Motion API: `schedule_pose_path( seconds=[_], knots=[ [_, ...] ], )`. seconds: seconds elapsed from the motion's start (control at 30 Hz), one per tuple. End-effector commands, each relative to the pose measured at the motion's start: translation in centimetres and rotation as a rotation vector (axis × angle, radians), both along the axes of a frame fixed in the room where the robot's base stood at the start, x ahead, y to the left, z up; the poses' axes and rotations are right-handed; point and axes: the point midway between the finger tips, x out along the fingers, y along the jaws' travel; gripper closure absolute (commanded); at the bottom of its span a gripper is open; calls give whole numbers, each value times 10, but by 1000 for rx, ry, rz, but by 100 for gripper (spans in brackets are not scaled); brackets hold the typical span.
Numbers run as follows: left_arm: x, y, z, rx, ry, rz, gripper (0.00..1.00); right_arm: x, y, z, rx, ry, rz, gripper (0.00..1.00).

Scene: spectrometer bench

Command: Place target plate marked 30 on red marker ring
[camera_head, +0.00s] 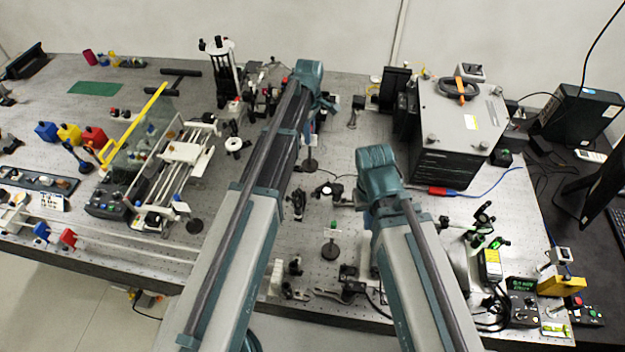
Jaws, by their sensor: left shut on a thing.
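My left gripper (318,108) is at the far end of the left arm, over the middle back of the bench, mostly hidden by its wrist. It is shut on what looks like a target plate on a thin post; the round dark base (310,164) shows below it. A similar stand with a small pale plate and green top (331,236) is nearer the front, between the arms. I cannot read a number on either. My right gripper (368,216) is low beside the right wrist, its fingers too small to judge. I cannot make out a red marker ring.
A large grey box (460,120) stands at the back right. A slide rig with a yellow bar (160,160) stands at the left. Small optics mounts (297,205) are between the arms. A yellow-labelled device (490,265) and cables are at the right front.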

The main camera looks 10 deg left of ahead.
Motion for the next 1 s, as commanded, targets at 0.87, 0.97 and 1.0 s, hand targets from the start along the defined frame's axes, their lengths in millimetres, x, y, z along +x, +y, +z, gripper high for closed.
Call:
schedule_pose_path(
  seconds=[0.87,0.97,1.0],
  knots=[
    [0,0,-69,0,0,0,100,1,0,-69,0,-2,-2,100],
    [0,0,-80,0,0,0,100,0,0,-80,0,-2,0,100],
    [0,0,-85,0,0,0,100,0,0,-85,0,-2,1,100]
  ],
)
